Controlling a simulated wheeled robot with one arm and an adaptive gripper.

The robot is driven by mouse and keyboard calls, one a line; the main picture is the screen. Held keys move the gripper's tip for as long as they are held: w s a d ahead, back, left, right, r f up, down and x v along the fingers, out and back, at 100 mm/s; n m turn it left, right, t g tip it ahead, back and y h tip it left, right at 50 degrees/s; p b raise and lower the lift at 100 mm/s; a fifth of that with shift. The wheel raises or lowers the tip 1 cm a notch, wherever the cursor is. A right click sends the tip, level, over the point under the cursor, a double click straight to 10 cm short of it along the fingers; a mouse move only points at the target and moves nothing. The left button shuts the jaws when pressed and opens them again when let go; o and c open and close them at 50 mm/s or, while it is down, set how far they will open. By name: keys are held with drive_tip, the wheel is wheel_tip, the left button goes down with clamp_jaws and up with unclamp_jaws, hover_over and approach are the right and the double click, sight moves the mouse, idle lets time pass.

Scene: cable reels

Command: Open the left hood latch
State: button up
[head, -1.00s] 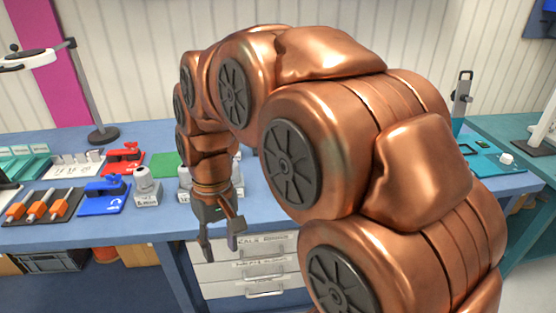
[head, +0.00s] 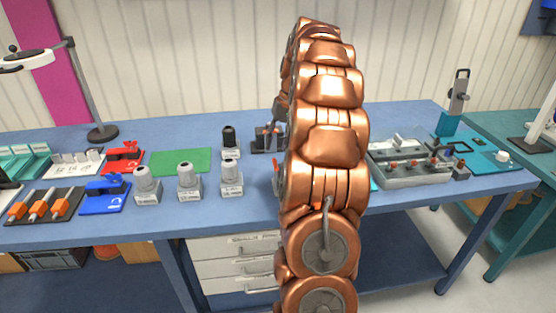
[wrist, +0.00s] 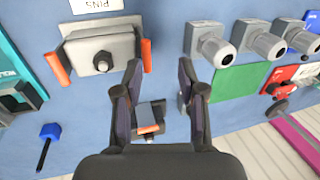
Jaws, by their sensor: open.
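A grey connector hood (wrist: 98,52) with a dark knob on it lies on the blue bench in the wrist view. It has one orange latch (wrist: 57,68) on its left end and another orange latch (wrist: 146,55) on its right end, as pictured. My gripper (wrist: 160,65) is open, its fingers apart and empty above the bench. The left finger is close to the right-hand latch in the picture; I cannot tell whether they touch. A small dark block with an orange part (wrist: 149,118) shows between the fingers, lower down. In the head view my arm hides the hood.
Several grey connector housings (head: 189,182) stand left of my arm, near a green mat (head: 182,161). A blue clamp (head: 104,194) and a red one (head: 123,158) lie further left. A grey tray (head: 410,172) is to the right. A blue-headed tool (wrist: 49,132) lies near the hood.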

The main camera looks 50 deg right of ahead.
sight(276, 175)
drive_tip(key=shift+w+d+f+p, duration=0.15)
drive_tip(key=shift+f+p, duration=0.3)
drive_tip(key=shift+f, duration=0.85)
drive_tip(key=shift+w+d+f+p, duration=0.2)
drive_tip(key=shift+f+p, duration=0.2)
drive_tip(key=shift+f, duration=0.95)
drive_tip(key=shift+w+d+f+p, duration=0.15)
drive_tip(key=shift+f+p, duration=0.3)
drive_tip(key=shift+f, duration=0.85)
clamp_jaws()
